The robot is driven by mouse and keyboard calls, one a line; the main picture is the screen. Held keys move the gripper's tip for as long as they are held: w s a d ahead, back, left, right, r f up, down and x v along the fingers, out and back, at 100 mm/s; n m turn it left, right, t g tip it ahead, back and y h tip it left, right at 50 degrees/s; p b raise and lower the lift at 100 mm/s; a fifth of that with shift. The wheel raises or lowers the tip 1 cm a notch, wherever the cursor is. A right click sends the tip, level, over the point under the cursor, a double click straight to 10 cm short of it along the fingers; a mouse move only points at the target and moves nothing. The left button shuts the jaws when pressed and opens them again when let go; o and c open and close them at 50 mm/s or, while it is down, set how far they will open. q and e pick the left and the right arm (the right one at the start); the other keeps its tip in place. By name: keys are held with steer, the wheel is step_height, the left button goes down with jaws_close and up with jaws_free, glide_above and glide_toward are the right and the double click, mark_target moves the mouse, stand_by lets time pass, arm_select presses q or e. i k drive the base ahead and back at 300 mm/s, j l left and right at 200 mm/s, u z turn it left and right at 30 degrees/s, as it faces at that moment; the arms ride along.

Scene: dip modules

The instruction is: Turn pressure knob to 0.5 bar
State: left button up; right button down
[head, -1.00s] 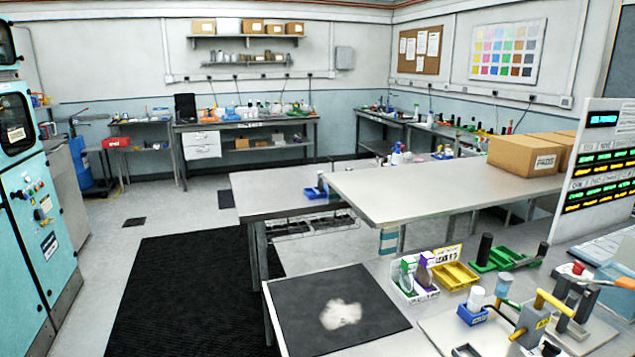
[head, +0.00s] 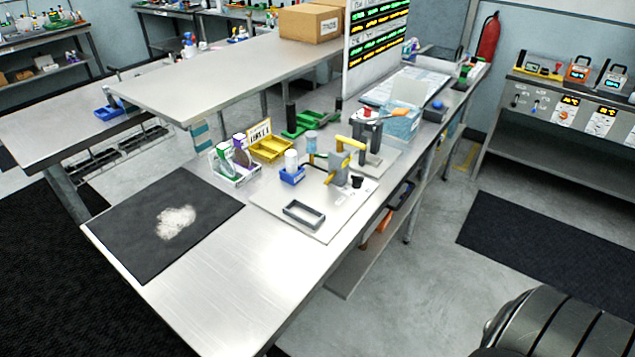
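I cannot tell for certain which part is the pressure knob. A small black knob-like part (head: 357,181) sits at the front of a grey bench device with a yellow handle (head: 338,162), on a pale plate (head: 270,205) on the steel workbench. Its scale or setting is too small to read. A control panel (head: 585,112) with several small displays stands against the right wall; any knobs on it are too small to make out. Neither of my grippers is in the head view. A dark ribbed part at the lower right is probably my own arm.
The steel workbench (head: 225,300) has a black mat (head: 125,235) with a white powdery patch. A dark rectangular frame (head: 304,213), blue holder (head: 291,176) and yellow tray (head: 270,148) lie near the device. Open floor (head: 420,290) runs between bench and right wall, with a dark floor mat (head: 560,245).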

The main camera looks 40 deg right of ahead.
mark_target(357, 181)
steer(key=z, duration=1.35)
